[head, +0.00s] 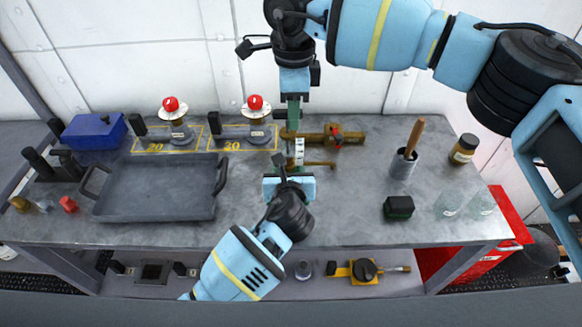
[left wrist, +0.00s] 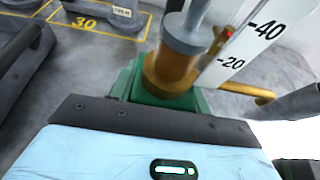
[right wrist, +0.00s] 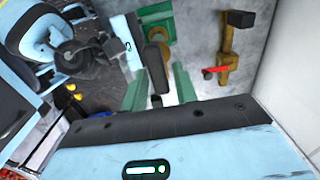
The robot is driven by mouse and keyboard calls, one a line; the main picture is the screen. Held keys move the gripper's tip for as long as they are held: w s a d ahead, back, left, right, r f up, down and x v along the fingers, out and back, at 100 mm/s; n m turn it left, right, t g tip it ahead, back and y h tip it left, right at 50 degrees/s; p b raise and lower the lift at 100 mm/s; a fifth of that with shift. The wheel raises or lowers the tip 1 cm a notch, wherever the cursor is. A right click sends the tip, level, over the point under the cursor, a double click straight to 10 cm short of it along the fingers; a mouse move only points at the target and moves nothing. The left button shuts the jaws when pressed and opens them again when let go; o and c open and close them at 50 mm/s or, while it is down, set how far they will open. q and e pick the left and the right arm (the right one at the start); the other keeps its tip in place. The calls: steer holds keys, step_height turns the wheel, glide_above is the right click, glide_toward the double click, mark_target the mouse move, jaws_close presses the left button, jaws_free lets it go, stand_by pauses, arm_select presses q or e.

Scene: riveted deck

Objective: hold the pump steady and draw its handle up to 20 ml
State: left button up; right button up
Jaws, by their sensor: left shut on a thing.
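The pump shows in the left wrist view as a grey and amber barrel (left wrist: 172,70) beside a white scale plate (left wrist: 240,45) marked 20 and 40. In the head view the plate (head: 299,152) stands upright on the bench. My left gripper (head: 289,178) is shut on the pump's lower part; its green fingers sit around the barrel in the left wrist view. My right gripper (head: 293,112) is above the pump, pointing down. In the right wrist view its green fingers (right wrist: 158,88) stand apart, with the dark handle (right wrist: 156,58) between them. The plunger's level is not readable.
A brass pipe with a red valve (head: 333,137) lies right of the pump. A grey tray (head: 155,186) and two red-knobbed fixtures (head: 172,106) are left. A cup with a wooden-handled tool (head: 404,164), a jar (head: 464,149) and a black-green block (head: 398,207) stand right.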

steer(key=shift+o, duration=1)
steer(key=shift+f, duration=0.1)
step_height(320, 180, up, 17)
stand_by(0.4)
steer(key=f+m, duration=0.1)
steer(key=m, duration=1.1)
steer(key=f+m, duration=0.2)
steer(key=m, duration=1)
steer(key=a+f+m, duration=0.1)
steer(key=f+m, duration=0.1)
steer(key=m, duration=1)
